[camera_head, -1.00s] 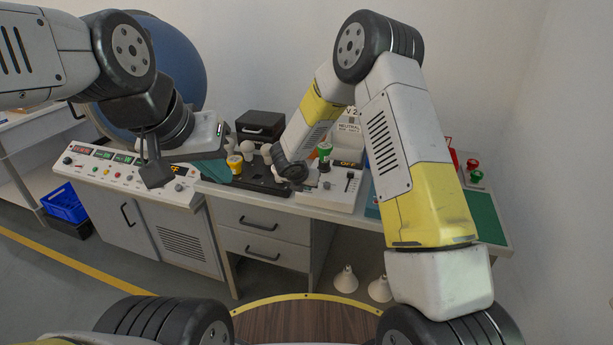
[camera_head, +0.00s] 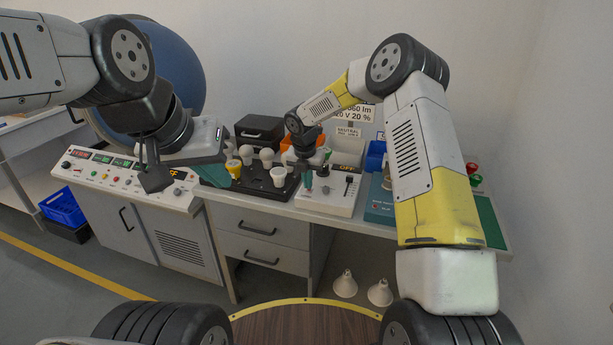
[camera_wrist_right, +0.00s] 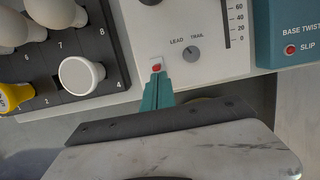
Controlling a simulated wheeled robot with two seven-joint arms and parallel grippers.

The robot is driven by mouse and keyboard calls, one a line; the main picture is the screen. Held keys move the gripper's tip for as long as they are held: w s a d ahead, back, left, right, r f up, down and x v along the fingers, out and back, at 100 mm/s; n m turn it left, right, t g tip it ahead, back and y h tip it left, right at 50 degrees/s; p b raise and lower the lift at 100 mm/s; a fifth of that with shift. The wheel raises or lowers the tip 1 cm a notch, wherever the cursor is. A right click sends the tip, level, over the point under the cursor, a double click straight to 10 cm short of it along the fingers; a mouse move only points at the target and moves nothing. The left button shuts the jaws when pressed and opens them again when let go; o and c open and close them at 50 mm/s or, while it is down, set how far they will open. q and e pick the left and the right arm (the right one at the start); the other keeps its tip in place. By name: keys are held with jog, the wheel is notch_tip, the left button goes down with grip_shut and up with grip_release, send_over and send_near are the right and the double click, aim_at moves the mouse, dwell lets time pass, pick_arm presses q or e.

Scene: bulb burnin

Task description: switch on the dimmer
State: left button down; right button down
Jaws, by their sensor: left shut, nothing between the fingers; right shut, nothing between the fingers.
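The dimmer (camera_head: 330,202) is a white box on the bench, with a slider on its right and a dark display reading OFF behind it. In the right wrist view the dimmer (camera_wrist_right: 215,62) shows a LEAD/TRAIL knob (camera_wrist_right: 190,54) and a small red switch (camera_wrist_right: 157,68) on a pale plate. My right gripper (camera_head: 308,182) is shut and points down at the dimmer's left part. Its teal fingertips (camera_wrist_right: 157,77) are right at the red switch; I cannot tell whether they touch it. My left gripper (camera_head: 233,172) is shut and empty, above the bench to the left.
A black numbered rack (camera_head: 257,190) with white bulbs and a yellow one stands left of the dimmer. A teal BASE TWIST box (camera_wrist_right: 290,30) is close on its right. A black case (camera_head: 258,130) and an orange bin (camera_head: 290,142) stand behind. A control console (camera_head: 130,180) is farther left.

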jog(key=shift+w+d+r+g+y, duration=0.1)
jog(key=shift+w+d+g+y, duration=0.15)
jog(key=shift+w+g, duration=0.45)
jog(key=shift+s+a, duration=0.1)
jog(key=shift+s, duration=0.15)
jog(key=shift+r, duration=0.1)
jog(key=shift+r, duration=0.75)
